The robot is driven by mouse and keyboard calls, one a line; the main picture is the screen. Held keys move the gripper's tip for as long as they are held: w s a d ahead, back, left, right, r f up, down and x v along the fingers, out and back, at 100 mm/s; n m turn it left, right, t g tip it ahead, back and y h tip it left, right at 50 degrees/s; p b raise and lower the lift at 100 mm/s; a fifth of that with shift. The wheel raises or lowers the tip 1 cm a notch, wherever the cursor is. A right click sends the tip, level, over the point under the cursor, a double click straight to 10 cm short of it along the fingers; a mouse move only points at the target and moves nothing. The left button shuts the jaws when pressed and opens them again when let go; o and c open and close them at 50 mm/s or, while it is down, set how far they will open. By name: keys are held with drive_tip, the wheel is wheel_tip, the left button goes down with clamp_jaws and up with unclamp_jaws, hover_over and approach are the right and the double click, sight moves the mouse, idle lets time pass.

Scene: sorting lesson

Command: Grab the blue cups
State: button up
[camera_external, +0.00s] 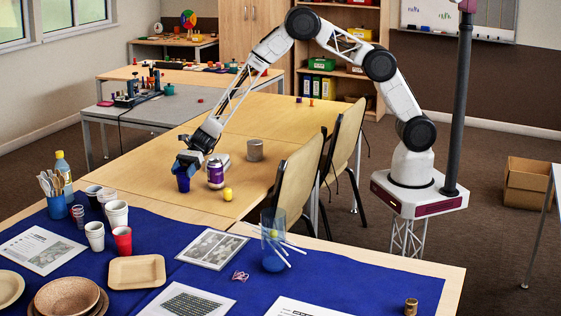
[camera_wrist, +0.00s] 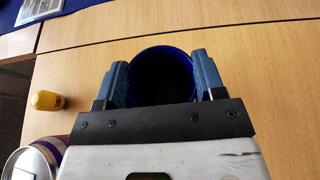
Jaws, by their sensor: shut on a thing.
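A dark blue cup (camera_external: 183,182) is at my gripper (camera_external: 188,163) over the wooden table, left of the purple can. In the wrist view the blue cup (camera_wrist: 163,52) shows its round dark opening between the two blue fingers of my gripper (camera_wrist: 161,80), which are shut on it. I cannot tell whether the cup's base touches the table. A blue cup (camera_external: 57,207) holding wooden cutlery stands on the blue cloth at the left. A translucent blue cup (camera_external: 272,252) with white straws stands near the cloth's right part.
White cups (camera_external: 117,215) and a red cup (camera_external: 122,240) crowd the left of the cloth. Chairs (camera_external: 299,180) border the table's right side.

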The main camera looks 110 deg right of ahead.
wheel_tip(320, 180, up, 10)
idle(0.7)
